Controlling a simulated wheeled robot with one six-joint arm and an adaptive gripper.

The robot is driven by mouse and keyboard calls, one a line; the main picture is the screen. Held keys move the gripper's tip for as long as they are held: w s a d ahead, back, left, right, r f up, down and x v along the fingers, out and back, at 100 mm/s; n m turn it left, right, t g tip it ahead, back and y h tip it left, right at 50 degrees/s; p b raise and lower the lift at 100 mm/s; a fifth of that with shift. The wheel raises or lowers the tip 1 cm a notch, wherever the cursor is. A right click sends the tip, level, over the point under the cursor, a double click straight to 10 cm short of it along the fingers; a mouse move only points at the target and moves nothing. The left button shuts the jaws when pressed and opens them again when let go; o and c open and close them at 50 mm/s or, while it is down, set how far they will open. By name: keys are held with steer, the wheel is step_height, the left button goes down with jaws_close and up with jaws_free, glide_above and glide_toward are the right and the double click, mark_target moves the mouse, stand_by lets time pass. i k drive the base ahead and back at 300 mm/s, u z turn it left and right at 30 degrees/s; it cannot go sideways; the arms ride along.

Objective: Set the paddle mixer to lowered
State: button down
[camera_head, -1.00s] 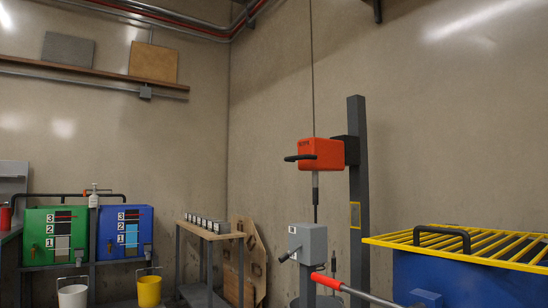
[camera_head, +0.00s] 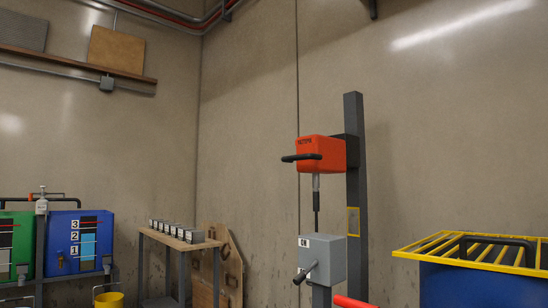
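The paddle mixer (camera_head: 321,153) is an orange-red box with a black handle at its left. It hangs on a dark upright post (camera_head: 355,200), well up the post. A grey shaft (camera_head: 316,200) points down from it; its lower end is hidden behind a grey control box (camera_head: 322,258). That box has a small label and a dark lever (camera_head: 306,273) on its front, slanting down to the left. My gripper is not in view.
A blue bin with a yellow grate (camera_head: 440,243) stands at the right. At the left are a blue tank (camera_head: 88,245), a green tank (camera_head: 14,240), a yellow bucket (camera_head: 109,299) and a wooden bench (camera_head: 175,239) with several small grey blocks.

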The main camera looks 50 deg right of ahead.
mark_target(316, 155)
steer(key=z, duration=0.7)
steer(key=i, duration=0.9)
steer(key=z, duration=0.9)
